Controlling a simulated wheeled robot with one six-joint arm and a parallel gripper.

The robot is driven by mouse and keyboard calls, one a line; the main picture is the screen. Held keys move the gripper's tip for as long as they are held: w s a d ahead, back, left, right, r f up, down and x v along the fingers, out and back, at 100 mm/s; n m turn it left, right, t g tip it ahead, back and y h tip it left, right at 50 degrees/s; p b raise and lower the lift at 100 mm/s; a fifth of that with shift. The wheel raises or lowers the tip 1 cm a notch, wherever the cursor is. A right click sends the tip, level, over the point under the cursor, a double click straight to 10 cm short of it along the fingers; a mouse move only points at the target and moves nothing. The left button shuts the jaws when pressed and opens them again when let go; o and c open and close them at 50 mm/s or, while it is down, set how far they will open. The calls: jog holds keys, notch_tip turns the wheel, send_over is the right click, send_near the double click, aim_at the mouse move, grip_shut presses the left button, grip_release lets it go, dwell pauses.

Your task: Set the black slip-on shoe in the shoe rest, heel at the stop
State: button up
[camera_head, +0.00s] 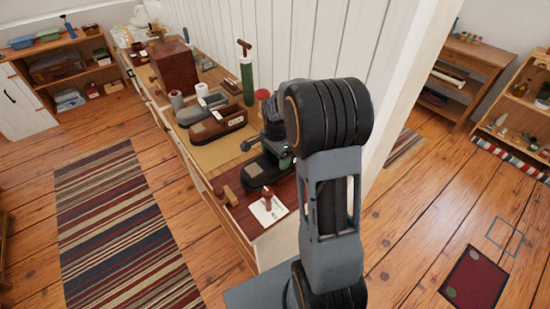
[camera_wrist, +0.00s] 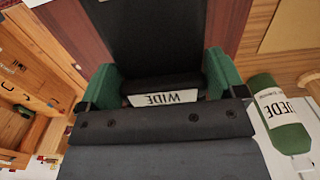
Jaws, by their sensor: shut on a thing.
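The black slip-on shoe (camera_head: 262,172) is at the near part of the long bench top, partly hidden behind my arm. My gripper (camera_head: 281,154) is at its right end. In the wrist view, the green fingers of my gripper (camera_wrist: 160,80) are shut on the two sides of the black shoe (camera_wrist: 150,40), by a white label reading WIDE. Whether the shoe touches the bench is unclear.
A green bottle labelled as suede (camera_wrist: 285,125) is close on the right in the wrist view. A white card (camera_head: 268,210) lies near the bench's front end.

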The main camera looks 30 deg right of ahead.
aim_at(275, 159)
jog(key=shift+f, duration=0.7)
jog(key=shift+f, duration=0.15)
jog(key=o, duration=1)
notch_tip(275, 159, up, 12)
jog(key=r, duration=0.1)
jog(key=s+a+n+t, duration=0.1)
jog(key=s+a+n, duration=0.2)
jog(key=s+n, duration=0.2)
jog(key=s+a+n+t, duration=0.1)
jog(key=s+a+n, duration=0.2)
jog(key=s+n, duration=0.2)
jog(key=s+a+n+t, duration=0.1)
jog(key=s+a+n, duration=0.3)
jog(key=s+n, duration=0.2)
jog(key=shift+s+a+r+t, duration=0.1)
jog(key=shift+s+t, duration=0.2)
jog(key=shift+s, duration=0.15)
